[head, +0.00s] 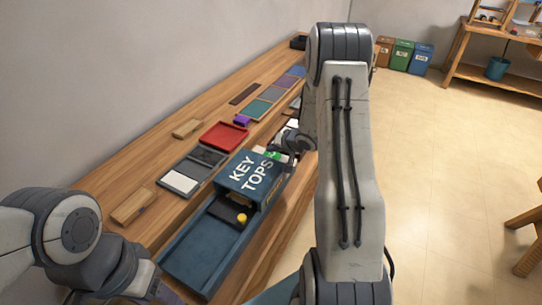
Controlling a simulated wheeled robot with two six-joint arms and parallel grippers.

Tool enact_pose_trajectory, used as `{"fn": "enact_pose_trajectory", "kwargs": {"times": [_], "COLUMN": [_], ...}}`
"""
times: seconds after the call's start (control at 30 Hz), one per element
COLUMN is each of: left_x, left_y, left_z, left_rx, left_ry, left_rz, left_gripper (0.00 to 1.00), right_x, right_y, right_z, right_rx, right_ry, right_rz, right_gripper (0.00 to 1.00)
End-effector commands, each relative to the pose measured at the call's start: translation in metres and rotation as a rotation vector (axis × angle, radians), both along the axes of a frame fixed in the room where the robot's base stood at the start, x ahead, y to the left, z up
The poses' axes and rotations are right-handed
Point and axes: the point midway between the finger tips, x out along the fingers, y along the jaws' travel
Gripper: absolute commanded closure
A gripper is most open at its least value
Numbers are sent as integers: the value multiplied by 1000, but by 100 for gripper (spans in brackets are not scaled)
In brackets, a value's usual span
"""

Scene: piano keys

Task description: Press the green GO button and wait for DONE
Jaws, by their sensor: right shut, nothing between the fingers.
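A small green patch (273,155), which looks like the GO button, shows at the back edge of the blue box lettered KEY TOPS (236,180). It is partly covered, and no lettering on it can be read. My right gripper (280,148) is shut and empty, close over the green patch, partly hidden behind my right arm. I cannot tell whether it touches the button. No DONE sign can be read. My left arm comes in at the lower left, with its fingers out of sight.
A blue tray (190,262) with a yellow knob (242,217) lies in front of the box. A red tray (224,136), a grey tray with a white tile (180,182), wooden blocks (132,207) and coloured mats line the wooden bench (160,233).

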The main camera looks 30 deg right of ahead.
Motion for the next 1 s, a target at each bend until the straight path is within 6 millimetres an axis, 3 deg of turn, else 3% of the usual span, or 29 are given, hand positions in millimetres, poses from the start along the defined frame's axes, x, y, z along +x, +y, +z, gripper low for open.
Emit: {"fn": "enact_pose_trajectory", "kwargs": {"times": [1.0], "left_x": [0], "left_y": [0], "left_z": [0], "left_rx": [0], "left_ry": [0], "left_rz": [0], "left_gripper": [38], "right_x": [0], "right_y": [0], "right_z": [-9], "right_rx": [0], "right_ry": [0], "right_rz": [0], "right_gripper": [100]}}
